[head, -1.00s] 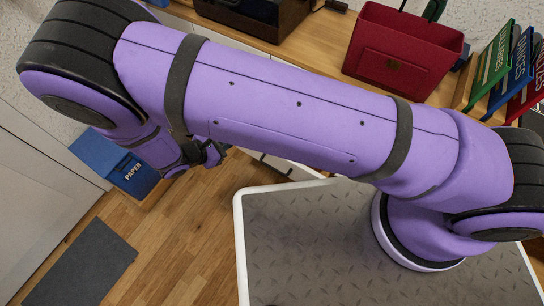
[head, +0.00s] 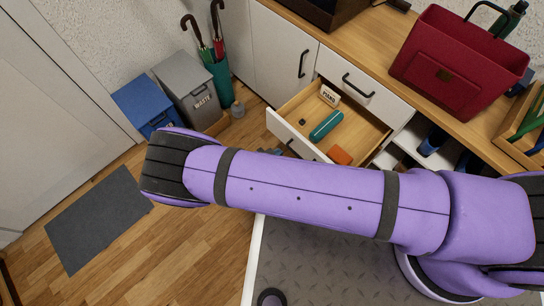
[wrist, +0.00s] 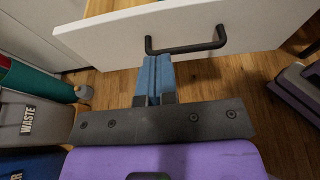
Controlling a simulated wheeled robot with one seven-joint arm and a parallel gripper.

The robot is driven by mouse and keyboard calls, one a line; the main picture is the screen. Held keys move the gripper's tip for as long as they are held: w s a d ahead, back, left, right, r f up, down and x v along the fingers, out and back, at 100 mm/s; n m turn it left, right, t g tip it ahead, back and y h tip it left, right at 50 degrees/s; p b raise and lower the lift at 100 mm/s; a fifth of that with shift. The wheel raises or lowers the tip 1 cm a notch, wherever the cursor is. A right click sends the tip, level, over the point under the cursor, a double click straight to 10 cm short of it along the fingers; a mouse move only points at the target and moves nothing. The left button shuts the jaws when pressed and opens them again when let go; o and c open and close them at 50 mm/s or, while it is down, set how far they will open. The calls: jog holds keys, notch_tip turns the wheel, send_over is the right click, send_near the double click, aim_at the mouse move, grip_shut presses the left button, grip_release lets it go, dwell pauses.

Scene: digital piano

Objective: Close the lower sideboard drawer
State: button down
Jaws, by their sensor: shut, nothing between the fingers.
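The lower sideboard drawer (head: 357,128) is pulled out, below a shut upper drawer (head: 365,98). It holds a teal cylinder (head: 326,125), an orange item (head: 339,155) and a small white labelled block (head: 329,96). In the wrist view its white front (wrist: 225,28) spans the top, with a dark bar handle (wrist: 187,46). My gripper (wrist: 153,62) is shut and empty, its blue fingertips at the lower edge of the front, just under the handle's left end. I cannot tell whether they touch. In the head view my arm hides most of the gripper.
A grey waste bin (head: 187,88) and blue bin (head: 146,104) stand left of the sideboard, near an umbrella stand (head: 222,82). A red basket (head: 455,62) sits on the sideboard top. The wooden floor around the dark mat (head: 95,218) is clear.

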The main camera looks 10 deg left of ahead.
aim_at(299, 138)
jog(key=x, duration=0.5)
jog(key=r+x, duration=0.1)
jog(key=x, duration=0.2)
jog(key=shift+w+d+f, duration=0.1)
jog(key=shift+w+d, duration=0.2)
jog(key=shift+w, duration=0.05)
jog(key=shift+w, duration=0.1)
